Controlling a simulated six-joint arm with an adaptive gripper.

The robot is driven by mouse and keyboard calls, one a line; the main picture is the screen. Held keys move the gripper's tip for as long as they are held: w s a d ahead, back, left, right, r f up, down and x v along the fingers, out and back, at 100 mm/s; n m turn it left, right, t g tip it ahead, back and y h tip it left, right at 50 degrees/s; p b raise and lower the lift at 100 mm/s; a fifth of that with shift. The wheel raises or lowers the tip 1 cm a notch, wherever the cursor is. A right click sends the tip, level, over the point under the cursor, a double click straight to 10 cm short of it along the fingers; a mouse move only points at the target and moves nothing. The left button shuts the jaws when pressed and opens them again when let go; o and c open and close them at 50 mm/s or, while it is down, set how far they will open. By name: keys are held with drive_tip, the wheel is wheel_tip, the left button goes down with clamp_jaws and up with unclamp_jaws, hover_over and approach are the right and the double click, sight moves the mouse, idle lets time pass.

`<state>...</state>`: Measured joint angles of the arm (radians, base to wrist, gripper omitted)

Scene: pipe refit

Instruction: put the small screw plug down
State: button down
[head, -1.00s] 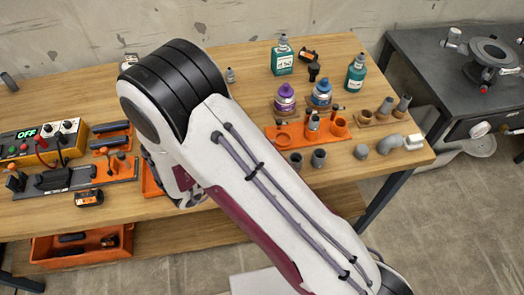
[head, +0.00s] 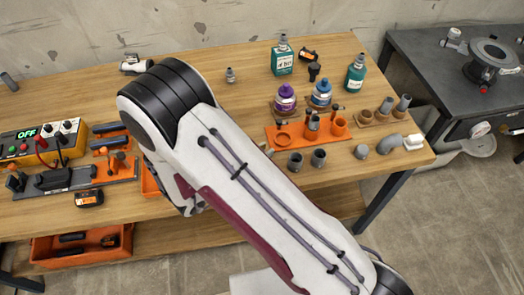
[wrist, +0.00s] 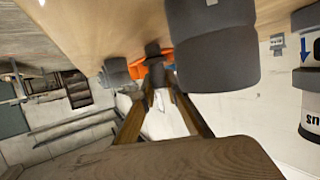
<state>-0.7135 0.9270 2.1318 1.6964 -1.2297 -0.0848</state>
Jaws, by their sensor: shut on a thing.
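In the wrist view my gripper (wrist: 158,88) has its two brown fingers drawn together on a small dark grey piece (wrist: 153,50), which I take to be the small screw plug. The fingertips partly hide it. It is close to orange and grey parts, and I cannot tell whether it touches them or the table. In the head view my arm covers the gripper and the plug.
An orange tray (head: 294,139) with fittings is on the table (head: 225,112) at the right, with grey sockets (head: 319,158) in front. Purple (head: 286,98) and blue (head: 321,94) bottles stand behind it. Large grey cylinders (wrist: 210,45) are close to the gripper in the wrist view.

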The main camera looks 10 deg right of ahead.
drive_tip(key=shift+f, duration=0.1)
drive_tip(key=c, duration=2)
unclamp_jaws()
drive_tip(key=shift+r, duration=0.2)
drive_tip(key=shift+v, duration=6.05)
drive_tip(key=shift+f, duration=0.1)
